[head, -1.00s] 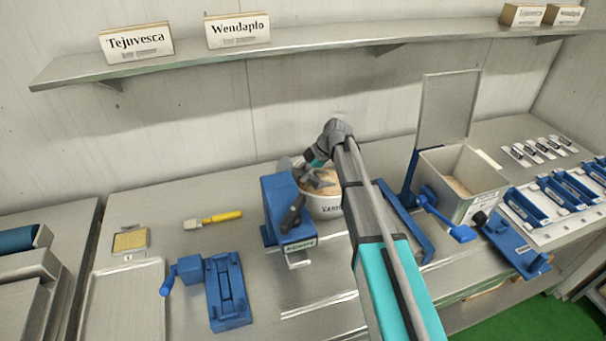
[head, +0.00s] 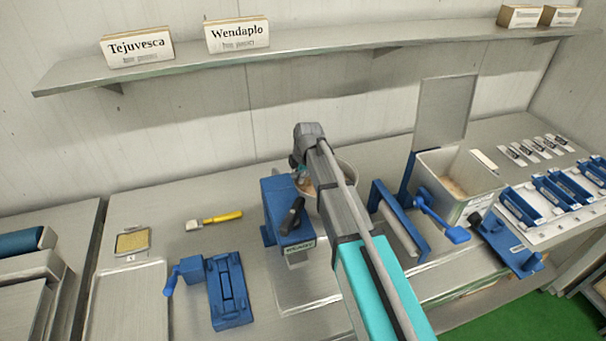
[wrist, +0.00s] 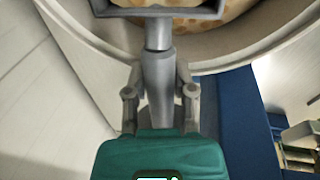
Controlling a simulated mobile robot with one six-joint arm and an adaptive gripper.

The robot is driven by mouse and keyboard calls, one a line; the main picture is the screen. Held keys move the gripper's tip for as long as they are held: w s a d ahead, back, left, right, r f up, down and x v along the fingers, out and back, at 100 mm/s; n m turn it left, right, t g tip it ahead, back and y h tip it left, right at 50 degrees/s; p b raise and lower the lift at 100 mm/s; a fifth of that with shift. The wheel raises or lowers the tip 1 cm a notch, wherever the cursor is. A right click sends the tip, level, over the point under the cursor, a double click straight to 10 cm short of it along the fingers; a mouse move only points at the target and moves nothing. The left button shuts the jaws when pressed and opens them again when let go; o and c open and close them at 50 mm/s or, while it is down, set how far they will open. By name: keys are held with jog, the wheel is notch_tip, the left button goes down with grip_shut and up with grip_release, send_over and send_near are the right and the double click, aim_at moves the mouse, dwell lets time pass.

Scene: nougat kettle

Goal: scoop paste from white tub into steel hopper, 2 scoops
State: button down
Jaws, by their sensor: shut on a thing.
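The white tub (head: 346,172) stands on the bench behind my arm, which hides much of it. My gripper (wrist: 159,92) is shut on the grey handle of a scoop (wrist: 160,11). The scoop's head is at the tub's opening, over or in the paste; I cannot tell which. The steel hopper (head: 480,187) stands to the right with its lid (head: 446,112) raised. Some pale material (head: 453,187) shows inside it.
A blue device (head: 277,206) with a black lever stands close left of the tub. A blue frame (head: 398,222) and a blue-handled crank (head: 455,233) lie between tub and hopper. A yellow-handled brush (head: 222,217) lies at left. A shelf (head: 340,45) runs above.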

aim_at(295, 173)
jog(key=shift+h, duration=0.3)
jog(key=shift+s+a+r+p, duration=0.15)
jog(key=shift+a+r+p, duration=0.1)
jog(key=shift+r+p, duration=0.35)
jog(key=shift+s+a+r+p, duration=0.1)
jog(key=shift+a+r+p, duration=0.1)
jog(key=shift+r+p, duration=0.4)
jog(key=shift+s+a+r+p, duration=0.15)
jog(key=shift+a+r+p, duration=0.1)
jog(key=shift+r+p, duration=0.35)
jog(key=shift+t, duration=0.3)
jog(key=shift+s+a+r+p, duration=0.1)
jog(key=shift+a+r+p, duration=0.1)
jog(key=shift+r+p, duration=1.05)
jog(key=shift+s+a+r+p, duration=0.1)
jog(key=shift+a+r+p, duration=0.05)
jog(key=shift+r+p, duration=1.1)
jog(key=shift+r+h, duration=0.2)
jog(key=shift+h, duration=0.1)
jog(key=shift+a+r, duration=0.1)
jog(key=shift+r, duration=0.1)
jog(key=s+a+r+n+p, duration=0.1)
jog(key=a+r+p, duration=0.2)
jog(key=r+p, duration=0.5)
jog(key=s+a+r+p, duration=0.2)
jog(key=a+r+p, duration=0.2)
jog(key=r+p, duration=0.4)
jog(key=shift+s+a+n, duration=0.2)
jog(key=shift+n, duration=0.2)
jog(key=shift+s+f, duration=0.1)
